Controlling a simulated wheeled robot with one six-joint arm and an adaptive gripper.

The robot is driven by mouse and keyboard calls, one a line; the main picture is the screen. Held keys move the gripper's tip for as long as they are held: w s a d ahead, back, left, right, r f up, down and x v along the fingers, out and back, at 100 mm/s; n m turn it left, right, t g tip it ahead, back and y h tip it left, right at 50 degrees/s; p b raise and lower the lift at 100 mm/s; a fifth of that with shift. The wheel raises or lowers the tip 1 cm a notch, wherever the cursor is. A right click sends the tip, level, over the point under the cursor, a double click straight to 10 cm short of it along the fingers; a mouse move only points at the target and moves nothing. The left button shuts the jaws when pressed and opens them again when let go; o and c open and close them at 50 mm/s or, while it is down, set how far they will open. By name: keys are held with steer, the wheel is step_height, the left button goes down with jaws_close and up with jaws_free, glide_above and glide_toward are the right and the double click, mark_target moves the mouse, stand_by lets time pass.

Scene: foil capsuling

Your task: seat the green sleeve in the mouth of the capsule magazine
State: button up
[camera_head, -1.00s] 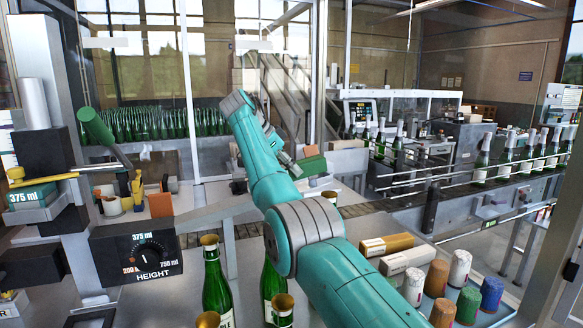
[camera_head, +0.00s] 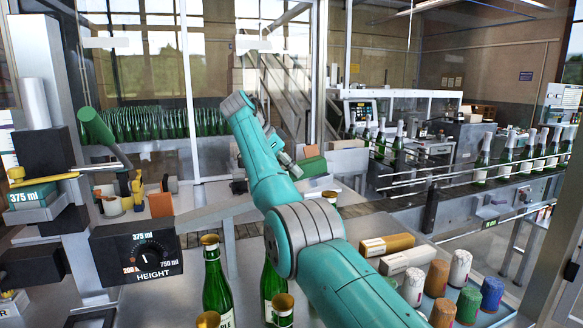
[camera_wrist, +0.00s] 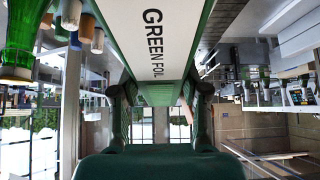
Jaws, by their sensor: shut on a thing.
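The green sleeve (camera_wrist: 153,35) shows in the wrist view as a long pale face lettered "GREEN FOIL" with green sides. My gripper (camera_wrist: 155,100) is shut on it, with dark fingers along both sides. In the head view my gripper is mostly hidden behind my own arm. A green block (camera_head: 313,166) shows just right of my wrist; I cannot tell whether it is the held sleeve. I cannot clearly pick out the capsule magazine or its mouth, nor tell whether the sleeve touches it.
Gold-topped green bottles (camera_head: 215,280) stand close at front. Brown (camera_head: 387,244) and white (camera_head: 407,258) cartons lie on the right of the table, beside several coloured capsule stacks (camera_head: 468,303). A height dial (camera_head: 137,253) stands at left. A bottle conveyor (camera_head: 470,195) runs behind.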

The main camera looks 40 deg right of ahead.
steer(key=shift+d+f, duration=0.15)
steer(key=shift+f, duration=0.6)
steer(key=shift+d+f, duration=0.1)
steer(key=shift+f, duration=0.6)
steer(key=o, duration=1.4)
steer(key=shift+c, duration=0.2)
steer(key=v, duration=0.6)
steer(key=shift+a+r, duration=0.2)
steer(key=shift+r, duration=0.1)
steer(key=shift+a+r, duration=0.25)
steer(key=shift+w, duration=0.1)
